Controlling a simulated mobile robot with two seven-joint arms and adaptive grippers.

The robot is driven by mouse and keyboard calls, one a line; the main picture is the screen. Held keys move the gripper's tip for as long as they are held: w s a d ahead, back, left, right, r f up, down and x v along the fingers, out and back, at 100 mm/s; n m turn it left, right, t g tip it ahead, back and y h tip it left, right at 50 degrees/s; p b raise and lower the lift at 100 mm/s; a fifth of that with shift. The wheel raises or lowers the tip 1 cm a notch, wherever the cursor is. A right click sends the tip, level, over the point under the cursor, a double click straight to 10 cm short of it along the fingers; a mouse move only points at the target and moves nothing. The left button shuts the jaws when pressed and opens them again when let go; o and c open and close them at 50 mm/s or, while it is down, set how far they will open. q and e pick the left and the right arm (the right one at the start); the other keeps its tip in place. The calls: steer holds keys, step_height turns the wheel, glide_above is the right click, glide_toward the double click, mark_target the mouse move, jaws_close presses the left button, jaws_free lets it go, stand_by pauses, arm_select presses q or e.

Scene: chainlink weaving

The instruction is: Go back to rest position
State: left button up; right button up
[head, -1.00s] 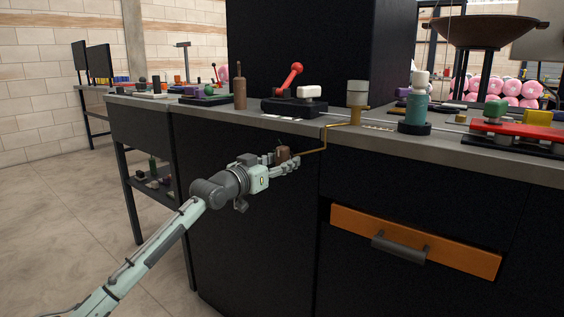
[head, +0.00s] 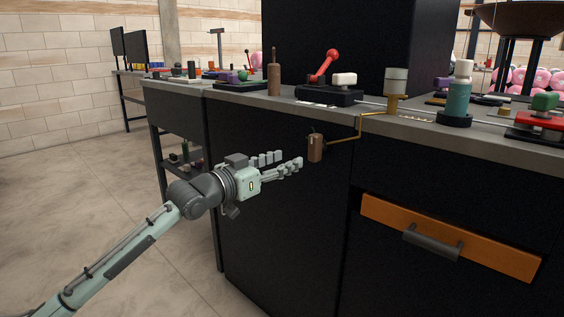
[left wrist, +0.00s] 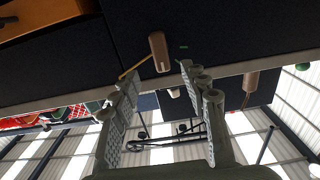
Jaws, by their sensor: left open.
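My left gripper (head: 281,165) is open and empty in front of the dark cabinet front of the workbench (head: 250,205). Just beyond its fingertips a brown crank handle (head: 315,148) hangs upright on a bent brass rod (head: 357,128). The rod leads up to the bench top. A gap shows between the fingers and the handle. In the left wrist view the open fingers (left wrist: 160,88) point toward the brown handle (left wrist: 159,52), which lies beyond them and is not between the pads. My right gripper is not in view.
An orange drawer front (head: 450,238) with a dark handle is at the lower right. A red-knobbed lever (head: 332,54), a brown bottle-like peg (head: 274,74) and a teal bottle (head: 458,96) stand on the bench. Open floor (head: 70,190) lies to the left.

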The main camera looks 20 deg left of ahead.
arm_select(q)
steer(key=shift+f, duration=0.1)
stand_by(0.3)
steer(key=s+d+f+n+g+y+p, duration=0.1)
steer(key=s+f+g+y+p, duration=0.3)
steer(key=f, duration=0.9)
steer(key=s+f+g, duration=0.2)
steer(key=s+f, duration=0.5)
steer(key=f, duration=0.6)
steer(key=s+f+g+y, duration=0.1)
steer(key=s+f+g, duration=0.1)
steer(key=s+f, duration=0.3)
steer(key=s+f+n+g+y+p, duration=0.1)
steer(key=s+f+g, duration=0.2)
steer(key=s, duration=0.8)
steer(key=s+f+g+y+p, duration=0.1)
steer(key=s+f+g, duration=0.2)
steer(key=s+f, duration=0.4)
steer(key=shift+s+a+f+y, duration=0.3)
steer(key=shift+s+a, duration=0.15)
steer(key=shift+s, duration=0.15)
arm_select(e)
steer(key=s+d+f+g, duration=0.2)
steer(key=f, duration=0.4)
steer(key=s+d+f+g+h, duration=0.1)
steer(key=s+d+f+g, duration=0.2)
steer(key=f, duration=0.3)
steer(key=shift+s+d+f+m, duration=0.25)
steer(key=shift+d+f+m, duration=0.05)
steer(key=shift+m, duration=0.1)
